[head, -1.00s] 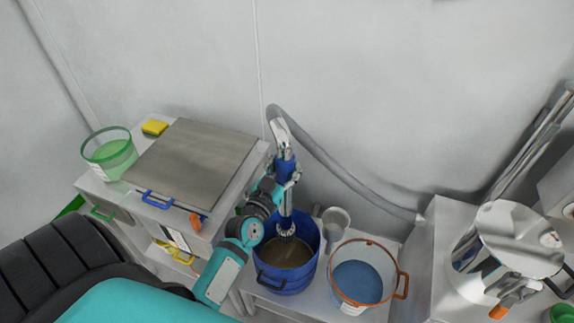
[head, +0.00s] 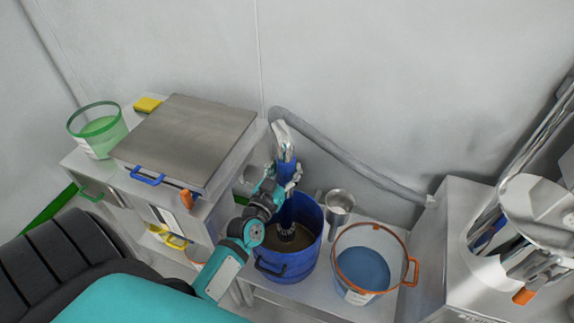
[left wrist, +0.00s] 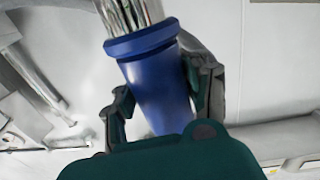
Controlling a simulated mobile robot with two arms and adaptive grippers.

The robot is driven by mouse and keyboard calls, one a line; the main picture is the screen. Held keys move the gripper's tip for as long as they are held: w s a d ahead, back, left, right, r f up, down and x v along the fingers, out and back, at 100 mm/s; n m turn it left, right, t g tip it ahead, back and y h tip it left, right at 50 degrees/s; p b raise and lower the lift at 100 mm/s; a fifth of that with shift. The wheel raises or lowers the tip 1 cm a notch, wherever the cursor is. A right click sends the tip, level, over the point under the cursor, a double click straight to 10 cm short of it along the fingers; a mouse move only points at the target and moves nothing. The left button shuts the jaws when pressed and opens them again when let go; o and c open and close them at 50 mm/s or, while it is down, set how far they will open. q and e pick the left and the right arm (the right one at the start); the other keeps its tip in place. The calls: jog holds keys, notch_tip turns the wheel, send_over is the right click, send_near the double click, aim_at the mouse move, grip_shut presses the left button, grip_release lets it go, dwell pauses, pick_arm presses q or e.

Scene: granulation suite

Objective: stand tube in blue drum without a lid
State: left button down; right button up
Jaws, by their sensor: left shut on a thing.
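The tube (head: 286,207) has a blue grip section, a metal top joined to a grey hose, and a dark lower end. It stands nearly upright with its lower end inside the open blue drum (head: 302,266), at the brownish contents. I cannot tell whether it touches the bottom. My left gripper (head: 288,177) is shut on the tube's blue section above the drum's rim. In the left wrist view the blue section (left wrist: 155,85) sits between my two dark fingers. My right gripper is not in view.
A clear bucket with an orange rim (head: 334,262) and blue contents stands right of the drum. A metal cup (head: 340,203) is behind them. The grey hose (head: 350,160) runs along the wall to a steel cabinet (head: 450,240). A steel-topped unit (head: 190,140) stands at the left.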

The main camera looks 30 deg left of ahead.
aim_at(283, 207)
pick_arm(q)
notch_tip(283, 207, down, 15)
jog(key=b, duration=1)
jog(key=shift+r+b, duration=0.1)
jog(key=shift+b, duration=0.3)
jog(key=c, duration=0.5)
grip_release()
jog(key=shift+c, duration=0.2)
jog(key=shift+s, duration=0.15)
jog(key=s, duration=0.4)
jog(key=s+d, duration=0.1)
jog(key=s, duration=0.6)
jog(key=shift+s+d, duration=0.3)
jog(key=shift+d, duration=0.1)
